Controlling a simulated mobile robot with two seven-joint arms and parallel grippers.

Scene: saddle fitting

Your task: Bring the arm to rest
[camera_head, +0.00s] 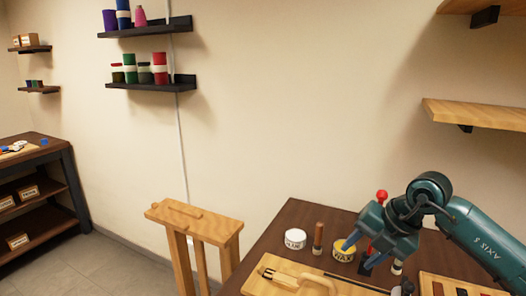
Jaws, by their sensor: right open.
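My right arm comes in from the right edge in teal. Its gripper (359,258) points down and to the left over the back part of the dark brown table (297,212). It is open. Its fingers overlap the view of a yellow tin (343,254) with a white label, and I cannot tell whether they touch it. Nothing is clearly seen held between them. A small red knob (381,195) shows just behind the gripper; what it belongs to is hidden. My left gripper is not in view.
A white tin (295,239) and a brown upright tool (318,238) stand left of the gripper. A light wooden board (262,286) lies in front, and a wooden tray (428,284) sits right. A wooden stand (215,228) is left of the table. A shelf (475,114) juts out above right.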

